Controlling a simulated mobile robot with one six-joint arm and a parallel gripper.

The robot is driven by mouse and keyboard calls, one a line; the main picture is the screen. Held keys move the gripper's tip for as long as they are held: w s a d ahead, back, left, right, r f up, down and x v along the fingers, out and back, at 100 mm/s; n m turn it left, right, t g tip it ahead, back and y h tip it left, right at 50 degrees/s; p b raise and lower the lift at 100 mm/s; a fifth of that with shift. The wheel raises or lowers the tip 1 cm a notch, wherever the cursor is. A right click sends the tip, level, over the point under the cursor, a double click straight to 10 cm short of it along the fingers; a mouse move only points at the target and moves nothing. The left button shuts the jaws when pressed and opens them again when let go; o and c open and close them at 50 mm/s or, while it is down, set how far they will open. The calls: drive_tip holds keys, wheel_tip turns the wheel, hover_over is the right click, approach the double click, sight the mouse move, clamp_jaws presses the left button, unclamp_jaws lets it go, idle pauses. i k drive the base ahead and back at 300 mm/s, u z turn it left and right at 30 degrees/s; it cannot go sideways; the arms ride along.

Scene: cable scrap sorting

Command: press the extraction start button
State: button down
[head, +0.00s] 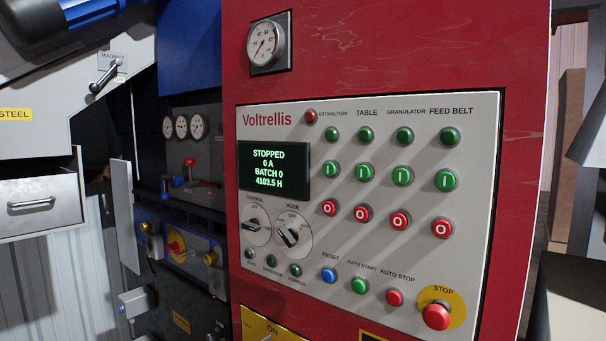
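The extraction start button is the leftmost green button marked I (331,171), in the column under the EXTRACTION label (333,113) on the grey Voltrellis panel (390,256). A small dark green lamp (331,134) is above it and a red button marked O (329,208) is below it. The display (275,171) reads STOPPED, 0 A, BATCH 0, 4103.5 H. My gripper is not in view, and nothing covers the button.
Similar columns for table, granulator and feed belt stand to the right. Two rotary knobs (289,237) are at lower left. A red STOP mushroom button (436,315) projects at lower right. A gauge (266,44) is above the panel. A drawer (40,205) is at far left.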

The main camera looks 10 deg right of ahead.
sight(328, 169)
drive_tip(key=k, duration=1.5)
drive_tip(key=z, duration=0.75)
drive_tip(key=i, duration=1.55)
drive_tip(key=u, duration=1.1)
